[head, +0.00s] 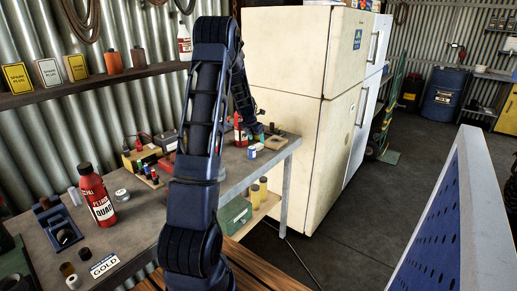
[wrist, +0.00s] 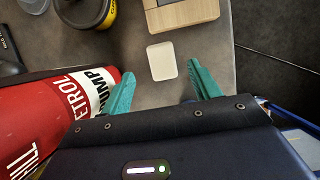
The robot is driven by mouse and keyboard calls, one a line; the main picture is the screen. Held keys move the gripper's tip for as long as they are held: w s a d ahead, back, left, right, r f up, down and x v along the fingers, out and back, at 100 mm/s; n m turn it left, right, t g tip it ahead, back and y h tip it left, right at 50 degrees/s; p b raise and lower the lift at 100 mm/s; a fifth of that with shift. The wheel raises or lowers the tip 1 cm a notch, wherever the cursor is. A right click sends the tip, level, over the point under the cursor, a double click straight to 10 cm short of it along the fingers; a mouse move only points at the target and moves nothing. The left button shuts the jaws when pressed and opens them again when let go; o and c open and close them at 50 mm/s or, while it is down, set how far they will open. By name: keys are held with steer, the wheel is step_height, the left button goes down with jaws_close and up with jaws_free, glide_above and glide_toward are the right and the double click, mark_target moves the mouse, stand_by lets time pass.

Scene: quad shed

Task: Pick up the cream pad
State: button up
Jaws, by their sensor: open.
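The cream pad (wrist: 162,61) is a small, flat, pale rectangle with rounded corners, lying on the grey bench top in the wrist view. My gripper (wrist: 161,72) is open, with its two teal fingers apart. In the wrist view the pad shows between and just beyond the fingertips, with nothing held. I cannot tell the height of the fingers above the bench. In the head view my gripper (head: 258,135) is small over the far right end of the bench, and I cannot make out the pad there.
A red bottle (wrist: 45,115) lies close by the left finger in the wrist view. A wooden block (wrist: 185,14) is just beyond the pad, and a yellow-and-black round item (wrist: 98,14) is at upper left. The bench (head: 140,222) ends near a cream fridge (head: 290,60).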

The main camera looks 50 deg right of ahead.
mark_target(259, 144)
steer(key=x, duration=0.4)
steer(key=shift+s+d+f, duration=0.1)
steer(key=shift+s+f, duration=0.05)
steer(key=shift+f, duration=0.15)
steer(key=c, duration=1.1)
steer(key=shift+o, duration=0.2)
